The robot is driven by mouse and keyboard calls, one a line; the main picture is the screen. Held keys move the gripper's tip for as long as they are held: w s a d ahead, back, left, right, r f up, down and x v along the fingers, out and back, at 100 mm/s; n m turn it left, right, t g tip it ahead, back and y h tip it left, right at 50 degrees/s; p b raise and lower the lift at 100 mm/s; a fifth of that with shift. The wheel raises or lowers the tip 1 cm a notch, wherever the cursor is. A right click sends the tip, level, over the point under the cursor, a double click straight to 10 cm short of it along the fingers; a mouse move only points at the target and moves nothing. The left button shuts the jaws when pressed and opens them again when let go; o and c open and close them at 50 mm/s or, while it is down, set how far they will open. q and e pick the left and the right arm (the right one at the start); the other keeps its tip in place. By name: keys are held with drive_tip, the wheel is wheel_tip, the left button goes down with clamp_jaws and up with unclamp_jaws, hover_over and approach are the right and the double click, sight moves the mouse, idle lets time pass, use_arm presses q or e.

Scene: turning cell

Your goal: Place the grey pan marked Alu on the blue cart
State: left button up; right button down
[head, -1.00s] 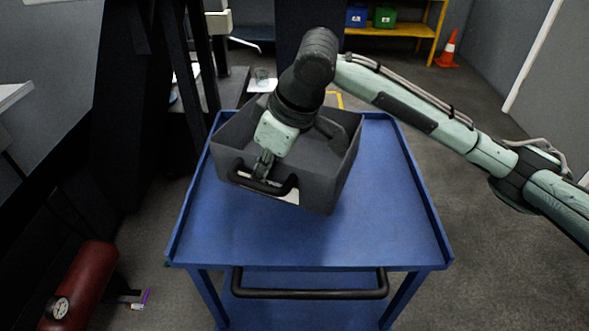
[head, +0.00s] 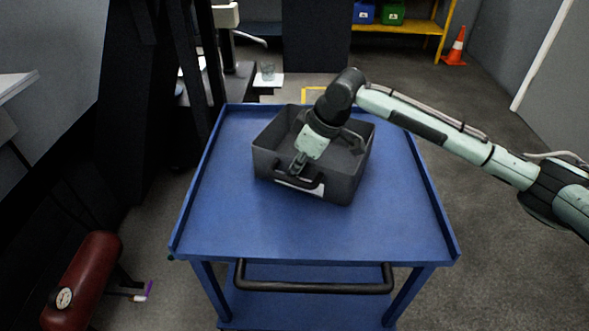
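The grey pan (head: 343,187) is on the top of the blue cart (head: 235,220), toward its back and middle. It seems to rest on the tray surface, turned a little to the cart's edges. A pale label shows on its front wall, partly covered; I cannot read it. My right gripper (head: 299,171) is at the pan's black front handle (head: 311,184), with its fingers around the bar and seemingly shut on it. The arm comes in from the right, above the pan. My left gripper is not in view.
The cart's front push bar (head: 315,288) faces me. Free tray surface lies in front of and beside the pan. An orange cone (head: 456,48) and a yellow shelf (head: 400,27) are at the back.

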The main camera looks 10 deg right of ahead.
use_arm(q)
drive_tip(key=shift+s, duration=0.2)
